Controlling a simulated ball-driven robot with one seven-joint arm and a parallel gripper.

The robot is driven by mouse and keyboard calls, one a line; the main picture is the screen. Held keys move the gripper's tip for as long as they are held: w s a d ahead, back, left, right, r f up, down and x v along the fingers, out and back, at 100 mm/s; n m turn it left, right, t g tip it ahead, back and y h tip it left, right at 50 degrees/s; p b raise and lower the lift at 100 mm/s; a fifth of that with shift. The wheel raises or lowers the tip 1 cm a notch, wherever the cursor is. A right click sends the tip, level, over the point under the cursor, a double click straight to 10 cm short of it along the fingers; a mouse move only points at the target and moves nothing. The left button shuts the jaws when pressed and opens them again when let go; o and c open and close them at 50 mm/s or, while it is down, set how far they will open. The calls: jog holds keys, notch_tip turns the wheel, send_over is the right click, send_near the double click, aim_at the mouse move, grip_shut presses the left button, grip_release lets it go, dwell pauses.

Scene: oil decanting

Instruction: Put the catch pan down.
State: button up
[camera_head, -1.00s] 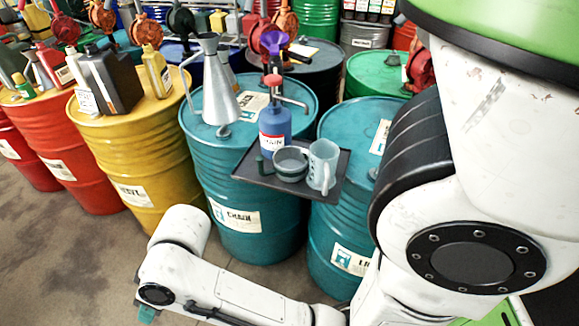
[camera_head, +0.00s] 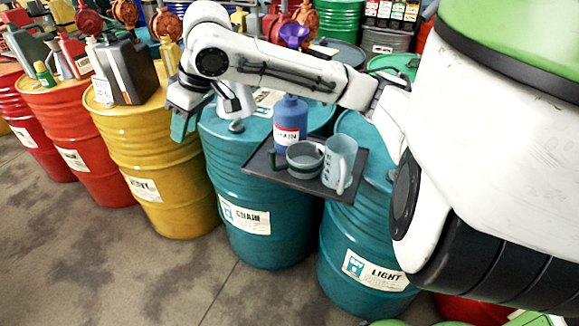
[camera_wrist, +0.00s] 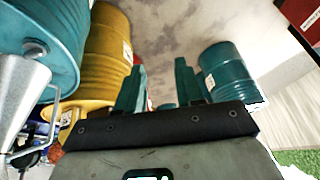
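The catch pan is most likely the round grey shallow vessel (camera_head: 304,162) on the dark tray (camera_head: 270,173) at the front of the teal drums in the head view. It sits upright and nothing holds it. My gripper (camera_head: 181,126) is up and to the left of the tray, in front of the yellow drum's right side and well apart from the pan. In the wrist view my gripper (camera_wrist: 158,88) has its two teal fingers apart, with only floor and drums showing beyond them. The pan is not recognisable in the wrist view.
A pale jug (camera_head: 340,162) and a blue bottle (camera_head: 289,122) share the tray with the pan. A metal funnel can (camera_head: 236,98) stands partly behind my arm; it also shows in the wrist view (camera_wrist: 18,90). The yellow drum (camera_head: 165,180) and teal drum (camera_head: 246,175) stand close. Floor in front is clear.

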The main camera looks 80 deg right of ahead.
jog(key=s+d+f+m+g, duration=0.1)
jog(key=s+d+f+g, duration=0.15)
jog(key=s, duration=0.25)
jog(key=s+d+f+m+g, duration=0.1)
jog(key=s+d+f, duration=0.1)
jog(key=s+d, duration=0.3)
jog(key=m+g+b, duration=0.2)
jog(key=m, duration=0.1)
send_over(291, 172)
jog(key=f, duration=0.7)
jog(key=shift+s+d, duration=0.15)
jog(key=shift+s, duration=0.1)
jog(key=shift+w+f+p, duration=0.2)
jog(key=shift+f+p, duration=0.15)
jog(key=shift+f, duration=2.5)
jog(key=shift+c, duration=0.2)
grip_shut()
